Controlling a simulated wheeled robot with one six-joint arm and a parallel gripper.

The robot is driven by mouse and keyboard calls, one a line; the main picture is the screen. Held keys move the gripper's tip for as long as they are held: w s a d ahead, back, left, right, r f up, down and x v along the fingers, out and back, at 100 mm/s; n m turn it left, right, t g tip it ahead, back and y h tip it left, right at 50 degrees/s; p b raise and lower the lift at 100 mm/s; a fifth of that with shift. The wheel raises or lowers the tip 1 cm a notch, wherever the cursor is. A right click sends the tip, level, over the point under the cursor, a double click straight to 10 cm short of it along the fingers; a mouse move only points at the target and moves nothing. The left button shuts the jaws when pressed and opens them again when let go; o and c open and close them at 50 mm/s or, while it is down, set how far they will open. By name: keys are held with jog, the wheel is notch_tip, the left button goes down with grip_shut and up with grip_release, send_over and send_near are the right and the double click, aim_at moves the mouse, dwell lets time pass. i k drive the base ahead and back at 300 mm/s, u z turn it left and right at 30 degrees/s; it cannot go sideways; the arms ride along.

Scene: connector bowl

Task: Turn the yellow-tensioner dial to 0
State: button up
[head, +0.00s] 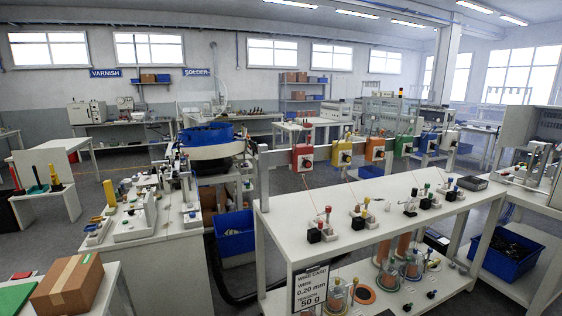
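The yellow tensioner (341,148) is mounted on the rail behind the white bench, between a red tensioner (303,157) on its left and an orange tensioner (375,149) on its right. A dark round dial (344,158) shows on its front. The dial's marks and pointer are too small to read from here. My gripper does not show in the head view.
Green (402,144) and blue (429,142) tensioners continue the rail to the right. The white bench (300,262) below holds several small coloured-knob fixtures. A card (310,289) hangs at its front left corner. A cardboard box (68,284) stands at lower left.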

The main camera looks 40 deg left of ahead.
aim_at(346, 158)
jog(key=u, duration=1.05)
jog(key=k, duration=0.3)
jog(key=z, duration=0.85)
jog(key=i, duration=2.2)
jog(key=u, duration=1.6)
jog(key=i, duration=0.8)
jog(key=u, duration=0.75)
